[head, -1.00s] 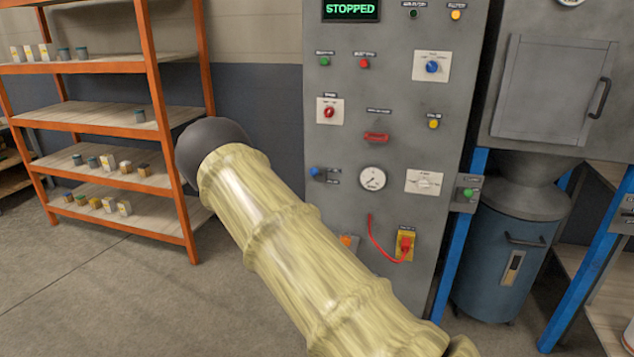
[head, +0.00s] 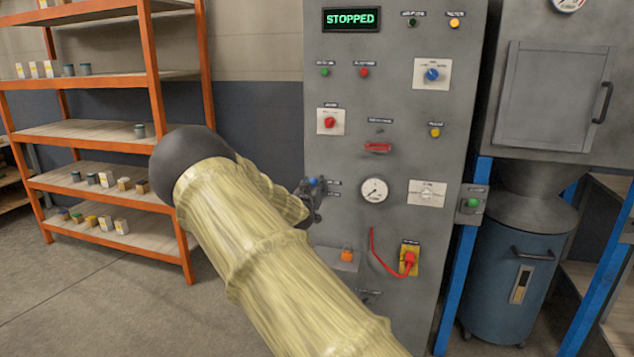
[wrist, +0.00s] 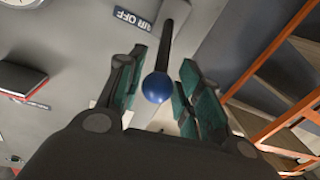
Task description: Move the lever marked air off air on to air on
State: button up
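The air lever shows in the wrist view as a blue ball knob (wrist: 157,87) on a dark rod, with an "AIR OFF" label (wrist: 132,18) beside it. In the head view a bit of the blue lever (head: 314,181) shows at the left edge of the grey panel, next to two small labels too small to read. My gripper (wrist: 162,77) is open, its two teal-padded fingers on either side of the knob, with gaps between pads and knob. In the head view my gripper (head: 311,203) is at the lever, partly hidden behind my arm.
The grey panel (head: 405,140) holds a gauge (head: 373,190), a red handle (head: 377,148), several buttons and knobs, and a red cable (head: 380,257). An orange shelf rack (head: 170,200) stands left. A blue drum (head: 513,265) stands right. Open floor lies at left.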

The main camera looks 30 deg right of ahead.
jog(key=shift+x, duration=2.8)
grip_shut()
jog(key=shift+f, duration=0.1)
